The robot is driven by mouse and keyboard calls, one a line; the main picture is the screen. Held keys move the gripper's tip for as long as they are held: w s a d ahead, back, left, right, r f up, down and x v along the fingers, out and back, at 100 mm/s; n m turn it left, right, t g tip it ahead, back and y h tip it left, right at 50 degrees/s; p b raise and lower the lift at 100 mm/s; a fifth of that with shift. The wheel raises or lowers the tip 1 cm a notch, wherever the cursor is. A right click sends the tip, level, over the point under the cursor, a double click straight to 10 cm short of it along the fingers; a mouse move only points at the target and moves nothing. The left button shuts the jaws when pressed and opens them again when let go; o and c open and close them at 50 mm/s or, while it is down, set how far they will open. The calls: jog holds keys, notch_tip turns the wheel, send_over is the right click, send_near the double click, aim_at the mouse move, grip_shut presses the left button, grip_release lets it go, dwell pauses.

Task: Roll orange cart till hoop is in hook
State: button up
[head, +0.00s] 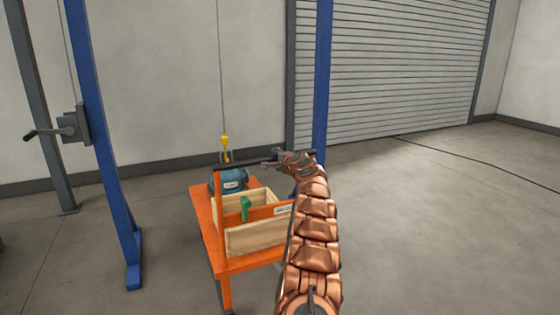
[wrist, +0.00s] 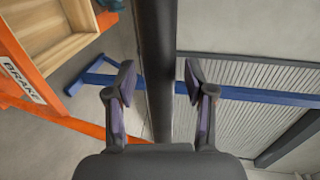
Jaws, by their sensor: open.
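The orange cart (head: 228,264) stands on the floor with a black push bar (head: 240,164) across its raised end. A blue pump (head: 232,180) sits at its far side. A yellow hook block (head: 225,141) hangs on a cable just above the pump. Grey metal shows between the two, too small to tell whether hoop and hook meet. My gripper (head: 274,161) is at the right part of the bar. In the wrist view my gripper (wrist: 160,80) is open, and the black bar (wrist: 156,40) runs between its apart fingers.
A wooden box (head: 258,238) and a green piece (head: 245,208) are on the cart. A label reading "BRAKE" (wrist: 22,80) is on its orange frame. Blue posts stand left (head: 95,130) and right (head: 321,80). A crank winch (head: 72,127) is on the left post.

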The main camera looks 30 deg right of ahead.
jog(key=shift+s+r, duration=0.1)
jog(key=shift+s, duration=0.05)
jog(key=shift+s+a+r, duration=0.1)
jog(key=shift+s+r, duration=0.1)
jog(key=shift+s, duration=0.3)
jog(key=d+v, duration=0.1)
jog(key=v, duration=0.9)
jog(key=shift+s+a, duration=0.25)
jog(key=shift+a, duration=0.2)
jog(key=shift+f, duration=0.1)
